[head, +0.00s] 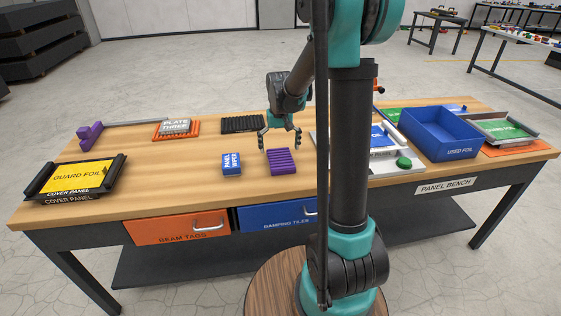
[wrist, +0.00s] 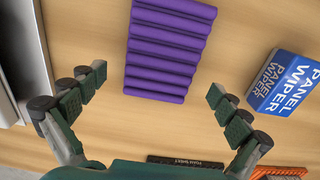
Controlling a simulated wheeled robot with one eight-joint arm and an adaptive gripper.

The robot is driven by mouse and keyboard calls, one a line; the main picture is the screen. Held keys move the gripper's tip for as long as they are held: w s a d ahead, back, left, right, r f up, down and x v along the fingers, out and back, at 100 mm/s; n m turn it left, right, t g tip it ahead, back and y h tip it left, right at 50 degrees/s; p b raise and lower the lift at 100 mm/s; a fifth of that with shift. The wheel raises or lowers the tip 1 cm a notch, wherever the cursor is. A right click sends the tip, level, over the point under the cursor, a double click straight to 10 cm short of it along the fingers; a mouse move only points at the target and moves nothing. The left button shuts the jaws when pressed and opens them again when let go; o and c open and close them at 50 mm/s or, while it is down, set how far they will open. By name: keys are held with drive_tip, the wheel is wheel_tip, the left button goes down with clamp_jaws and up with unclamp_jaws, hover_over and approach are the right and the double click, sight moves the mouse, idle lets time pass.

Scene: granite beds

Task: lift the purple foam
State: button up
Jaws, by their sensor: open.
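The purple foam (head: 283,162) is a ridged block lying flat on the wooden bench, near its front middle. In the wrist view the purple foam (wrist: 168,50) is at the top centre, ahead of the fingertips. My gripper (head: 281,141) is above the bench just behind the foam. Its fingers (wrist: 158,82) are spread apart with nothing between them, and I see no contact with the foam. The foam's top edge is cut off in the wrist view.
A blue panel wiper box (head: 231,165) stands left of the foam. A black ridged pad (head: 242,123) and an orange tray (head: 176,130) lie behind. A grey fixture (head: 372,150) and a blue used foil bin (head: 438,133) are to the right. Bare wood lies left of the wiper.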

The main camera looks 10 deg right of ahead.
drive_tip(key=shift+f, duration=1.1)
drive_tip(key=c, duration=1)
